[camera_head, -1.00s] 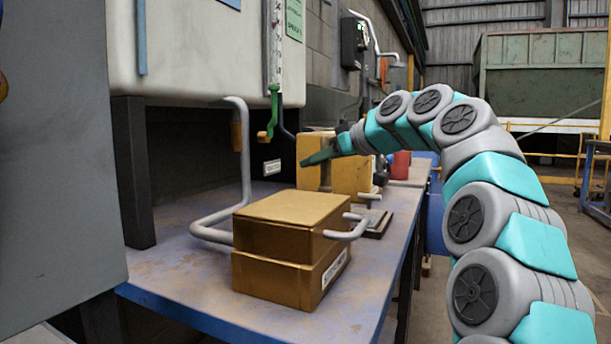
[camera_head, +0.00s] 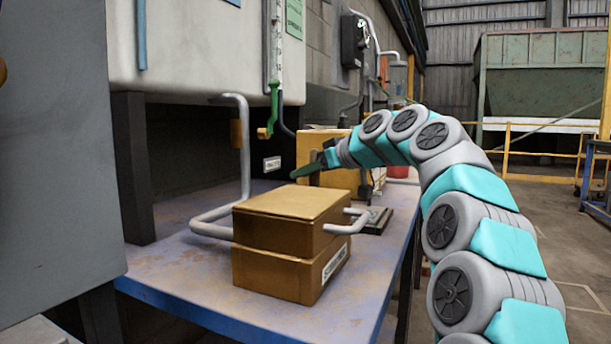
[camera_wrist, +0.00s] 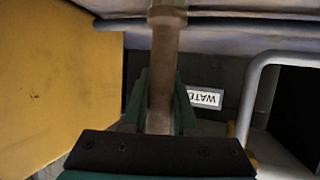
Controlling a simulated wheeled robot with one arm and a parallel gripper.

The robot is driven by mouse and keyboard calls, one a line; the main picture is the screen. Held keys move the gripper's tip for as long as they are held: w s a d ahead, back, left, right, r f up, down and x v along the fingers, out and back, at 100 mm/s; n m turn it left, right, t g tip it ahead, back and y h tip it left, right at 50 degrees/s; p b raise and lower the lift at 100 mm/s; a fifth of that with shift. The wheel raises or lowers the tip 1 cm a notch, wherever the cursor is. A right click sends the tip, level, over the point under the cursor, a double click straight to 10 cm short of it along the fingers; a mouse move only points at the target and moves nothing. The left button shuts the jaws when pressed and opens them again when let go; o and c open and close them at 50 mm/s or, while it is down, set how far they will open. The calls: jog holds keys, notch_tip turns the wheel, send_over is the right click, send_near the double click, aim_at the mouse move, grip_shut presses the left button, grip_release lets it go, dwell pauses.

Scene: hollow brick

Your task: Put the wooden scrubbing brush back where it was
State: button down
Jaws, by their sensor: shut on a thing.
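The wooden scrubbing brush shows in the wrist view (camera_wrist: 164,70) as a long brown handle running from the top edge down between my green fingers. My gripper (camera_wrist: 161,105) is shut on this handle. In the head view my gripper (camera_head: 306,171) is behind the brown box, in front of the yellow box. A small brown part of the brush (camera_head: 315,180) shows just below the fingers there. The brush's bristles cannot be made out in either view.
A yellow box (camera_head: 345,180) stands behind my gripper. A bent grey pipe (camera_head: 243,150) rises at left. A dark flat tray (camera_head: 377,221) lies right of the box. The bench's front left is clear.

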jog(key=shift+f, duration=0.1)
jog(key=shift+f, duration=0.15)
jog(key=c, duration=0.7)
grip_release()
jog(key=shift+r, duration=0.35)
jog(key=v, duration=1.2)
jog(key=shift+p, duration=0.3)
